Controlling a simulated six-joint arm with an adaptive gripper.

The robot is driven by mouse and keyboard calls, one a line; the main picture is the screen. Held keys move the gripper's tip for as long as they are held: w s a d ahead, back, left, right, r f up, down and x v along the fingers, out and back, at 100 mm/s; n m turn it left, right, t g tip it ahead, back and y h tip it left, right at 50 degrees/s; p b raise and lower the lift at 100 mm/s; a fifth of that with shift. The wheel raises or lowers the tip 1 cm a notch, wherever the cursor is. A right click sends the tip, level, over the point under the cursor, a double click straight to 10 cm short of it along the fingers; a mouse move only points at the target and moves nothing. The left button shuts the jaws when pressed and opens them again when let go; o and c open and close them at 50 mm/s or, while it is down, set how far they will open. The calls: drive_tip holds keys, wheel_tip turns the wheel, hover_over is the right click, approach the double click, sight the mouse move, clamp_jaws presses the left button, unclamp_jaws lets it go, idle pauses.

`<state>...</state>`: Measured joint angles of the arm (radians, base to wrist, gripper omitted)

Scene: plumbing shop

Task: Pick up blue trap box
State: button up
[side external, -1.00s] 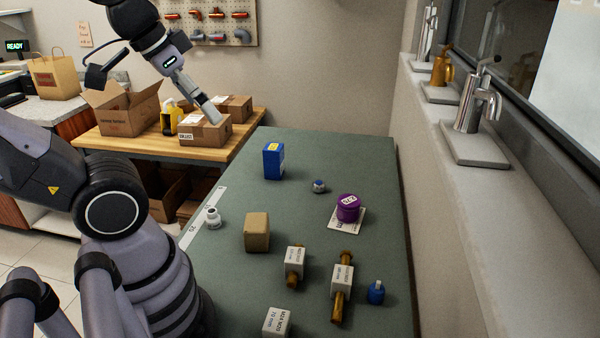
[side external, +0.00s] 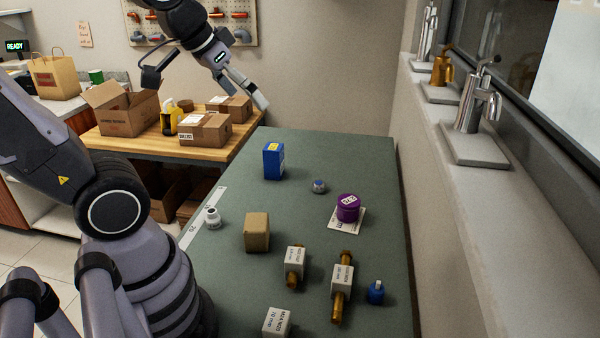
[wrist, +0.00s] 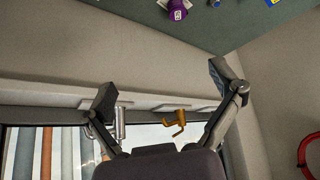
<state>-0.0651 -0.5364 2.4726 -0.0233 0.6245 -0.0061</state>
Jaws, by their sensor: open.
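The blue trap box (side external: 273,161) stands upright near the far left part of the green table (side external: 322,150) in the side view. It has a yellow label on top and a pale marking on its front. My gripper (side external: 262,104) is in the air beyond the table's far edge, above and behind the box and well apart from it. In the wrist view my gripper (wrist: 167,92) shows two spread fingers with nothing between them. A small part of a blue thing with a yellow patch shows at that view's top edge; I cannot tell for sure that it is the box.
A purple tub (side external: 348,207), a small blue-and-grey part (side external: 319,186), a tan block (side external: 257,232), a white fitting (side external: 212,218) and several labelled pieces are on the table. A ledge with taps (side external: 478,112) runs along the right. Cartons (side external: 205,129) stand on a wooden bench behind.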

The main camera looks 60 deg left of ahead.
drive_tip(key=w+a+f+n+t+y, duration=0.1)
drive_tip(key=w+a+f, duration=0.2)
drive_tip(key=w, duration=0.4)
drive_tip(key=w+a+f+n+t+y, duration=0.1)
drive_tip(key=w+a+f+n, duration=0.1)
drive_tip(key=w+a, duration=0.3)
drive_tip(key=n+t+y, duration=0.2)
drive_tip(key=n+y, duration=0.3)
drive_tip(key=y, duration=0.3)
approach(273, 149)
drive_tip(key=x, duration=0.3)
drive_tip(key=f+x, duration=0.1)
drive_tip(key=x, duration=0.2)
drive_tip(key=shift+w+a, duration=0.2)
drive_tip(key=shift+x, duration=2.65)
drive_tip(key=shift+s+a+r, duration=0.1)
drive_tip(key=shift+s+a, duration=0.05)
drive_tip(key=c, duration=1.3)
